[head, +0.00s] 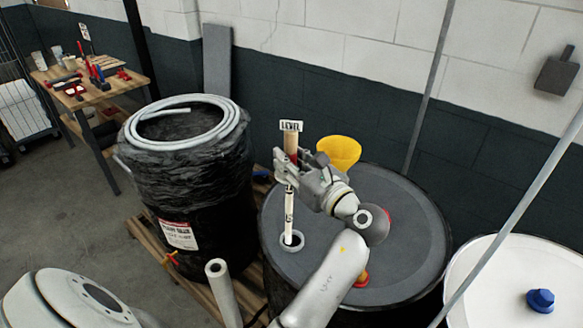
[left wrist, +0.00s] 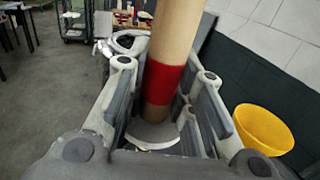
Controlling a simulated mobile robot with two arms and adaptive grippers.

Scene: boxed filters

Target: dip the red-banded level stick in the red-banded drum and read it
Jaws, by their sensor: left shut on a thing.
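The level stick (head: 289,208) is upright, with a "LEVEL" tag at its top and a pale lower part with dark marks. My left gripper (head: 284,168) is shut on its upper part. In the left wrist view, the stick's red band (left wrist: 166,82) shows between the fingers of the gripper (left wrist: 160,100). The stick's lower end meets the ringed opening in the dark grey lid of a black drum (head: 392,225) and seems to be inside it; the depth is hidden. My arm covers part of the lid, and a red part shows beside it. My right gripper is not in view.
A yellow funnel (head: 340,151) stands behind the gripper. A black-wrapped drum with a coiled hose (head: 225,125) is at left. A white drum (head: 490,275) with a blue cap is at right. A workbench (head: 110,90) with tools stands far left.

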